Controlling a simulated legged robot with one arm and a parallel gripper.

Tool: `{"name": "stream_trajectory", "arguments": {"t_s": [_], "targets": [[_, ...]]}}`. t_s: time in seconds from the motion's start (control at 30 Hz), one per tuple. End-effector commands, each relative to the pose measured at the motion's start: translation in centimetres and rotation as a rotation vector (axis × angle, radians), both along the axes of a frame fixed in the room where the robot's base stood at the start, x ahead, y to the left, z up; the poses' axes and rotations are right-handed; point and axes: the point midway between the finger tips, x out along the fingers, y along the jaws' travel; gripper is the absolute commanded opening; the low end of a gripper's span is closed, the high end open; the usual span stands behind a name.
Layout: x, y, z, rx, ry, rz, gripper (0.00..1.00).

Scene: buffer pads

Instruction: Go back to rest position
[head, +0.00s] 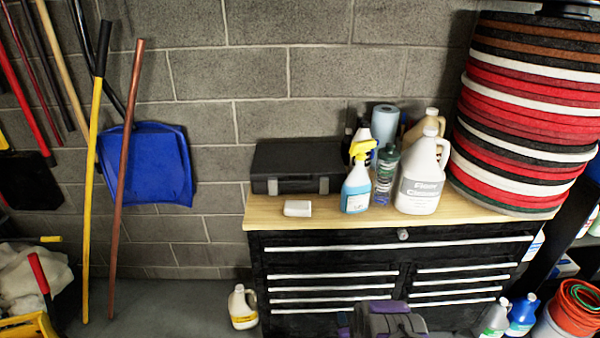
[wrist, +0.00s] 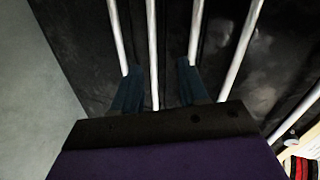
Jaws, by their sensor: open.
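My gripper (wrist: 158,70) shows in the wrist view with its two dark blue fingers spread apart and nothing between them. Its fingers point at the black drawer front with silver handles. In the head view, part of my purple and grey arm (head: 385,320) shows at the bottom, in front of the black drawer cabinet (head: 335,247). The fingertips cannot be made out there. A tall stack of red, black, white and brown buffer pads (head: 525,120) stands on the right of the wooden top.
The wooden top (head: 265,212) holds a black case (head: 296,168), a small white block (head: 297,208), a spray bottle (head: 357,185) and a white jug (head: 421,180). A jug (head: 242,307) stands on the floor left of the cabinet.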

Motion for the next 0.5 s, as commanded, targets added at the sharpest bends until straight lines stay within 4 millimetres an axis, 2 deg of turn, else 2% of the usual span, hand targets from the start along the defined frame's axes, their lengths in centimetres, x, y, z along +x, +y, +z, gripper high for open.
{"name": "stream_trajectory", "arguments": {"t_s": [0.03,0.2,0.37,0.5], "targets": [[1.2,-0.4,1.5,-0.038,0.016,0.012,0.43],[3.4,-1.4,5.1,-0.163,0.117,0.054,0.43],[4.3,-2.3,8.6,-0.272,0.218,0.097,0.43],[4.6,-3.0,12.3,-0.358,0.298,0.134,0.43]]}}
